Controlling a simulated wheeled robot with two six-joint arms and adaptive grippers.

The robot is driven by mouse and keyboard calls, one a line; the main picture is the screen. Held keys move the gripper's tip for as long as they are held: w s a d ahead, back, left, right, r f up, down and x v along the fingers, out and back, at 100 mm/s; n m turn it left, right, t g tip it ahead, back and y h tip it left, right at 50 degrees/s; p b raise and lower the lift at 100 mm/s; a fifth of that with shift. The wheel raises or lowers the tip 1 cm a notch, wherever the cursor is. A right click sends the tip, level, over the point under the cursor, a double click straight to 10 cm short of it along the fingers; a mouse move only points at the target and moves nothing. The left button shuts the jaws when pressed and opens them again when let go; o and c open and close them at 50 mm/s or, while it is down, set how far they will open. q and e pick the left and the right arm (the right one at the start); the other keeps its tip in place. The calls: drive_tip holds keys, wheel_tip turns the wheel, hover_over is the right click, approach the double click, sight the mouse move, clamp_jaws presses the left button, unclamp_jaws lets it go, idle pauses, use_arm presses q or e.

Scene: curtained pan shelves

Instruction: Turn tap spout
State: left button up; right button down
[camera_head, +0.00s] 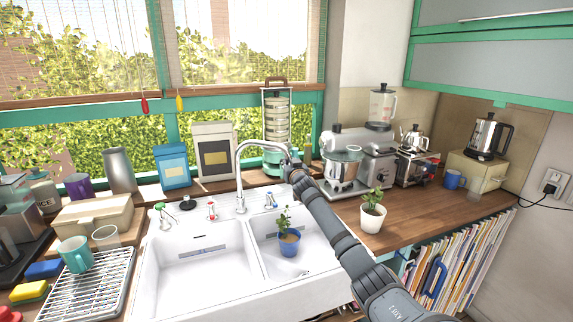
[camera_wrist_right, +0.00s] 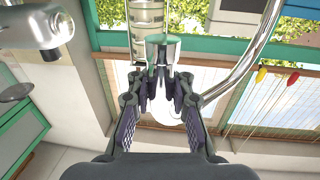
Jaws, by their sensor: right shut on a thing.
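The chrome tap (camera_head: 238,178) stands at the back of the white double sink, between its two basins. Its curved spout (camera_head: 262,143) arches to the right, over the back of the right basin. My right gripper (camera_head: 291,166) is at the spout's outer end. In the right wrist view, the right gripper (camera_wrist_right: 159,88) is shut on the spout's end, and the chrome pipe (camera_wrist_right: 268,35) curves away to the right. The exact contact is partly hidden by the fingers. My left gripper is not in view.
A white potted plant (camera_head: 372,217) stands on the counter to the right. A tiered steamer (camera_head: 276,125) stands close behind the spout. The left basin (camera_head: 200,265) is empty.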

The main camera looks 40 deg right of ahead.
drive_tip(key=shift+d+f, duration=0.1)
drive_tip(key=shift+d, duration=0.15)
drive_tip(key=c, duration=1.6)
unclamp_jaws()
drive_tip(key=shift+s, duration=0.1)
drive_tip(key=o, duration=0.4)
drive_tip(key=shift+s+d, duration=0.2)
drive_tip(key=shift+s, duration=0.1)
drive_tip(key=shift+w+a, duration=0.15)
drive_tip(key=shift+a, duration=0.1)
drive_tip(key=v, duration=1.2)
drive_tip(key=shift+d, duration=0.15)
